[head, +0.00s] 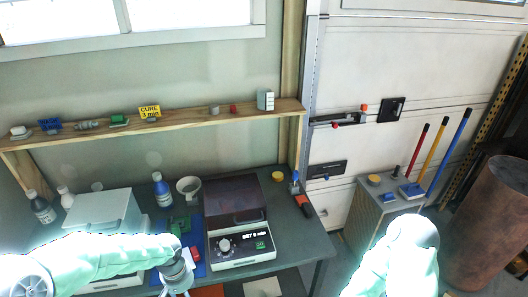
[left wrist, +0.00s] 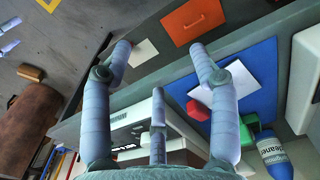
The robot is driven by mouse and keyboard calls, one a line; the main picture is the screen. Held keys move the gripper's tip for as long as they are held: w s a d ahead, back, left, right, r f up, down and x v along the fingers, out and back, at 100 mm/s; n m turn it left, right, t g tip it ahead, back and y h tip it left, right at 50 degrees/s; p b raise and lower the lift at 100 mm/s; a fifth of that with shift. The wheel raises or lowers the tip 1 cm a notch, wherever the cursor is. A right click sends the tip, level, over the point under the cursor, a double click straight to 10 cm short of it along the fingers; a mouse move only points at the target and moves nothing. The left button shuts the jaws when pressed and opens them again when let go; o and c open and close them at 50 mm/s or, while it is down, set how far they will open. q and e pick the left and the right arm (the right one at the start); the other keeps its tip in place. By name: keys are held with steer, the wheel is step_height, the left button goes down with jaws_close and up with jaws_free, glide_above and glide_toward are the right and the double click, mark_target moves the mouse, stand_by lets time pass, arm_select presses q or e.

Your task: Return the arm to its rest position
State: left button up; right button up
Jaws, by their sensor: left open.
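My left arm reaches in from the left in the head view. Its gripper (head: 176,272) is over the front of the workbench (head: 316,246), near the blue mat (head: 195,268). In the left wrist view the three fingers of this gripper (left wrist: 160,62) are spread with nothing between them. My right arm (head: 398,262) shows at the bottom right of the head view, with its gripper out of that view. Two grey-blue fingertips at the left edge of the left wrist view look like my right gripper (left wrist: 10,36); most of it is cut off.
A curing machine (head: 240,246) with a dark lid stands right of the mat. A red block (head: 195,254), green parts (head: 180,224) and a cleaner bottle (head: 161,190) are close by. A grey cabinet (head: 372,212) and a rusty drum (head: 492,225) stand at right.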

arm_select(q)
steer(key=s+d+f+h, duration=0.2)
steer(key=s+d+f, duration=0.3)
steer(key=f, duration=0.5)
steer(key=s+d+f+h, duration=0.2)
steer(key=s+d+f, duration=0.3)
steer(key=d+f, duration=0.3)
steer(key=shift+s+d+f+n, duration=0.25)
steer(key=shift+d+f+n, duration=0.15)
steer(key=shift+f, duration=0.6)
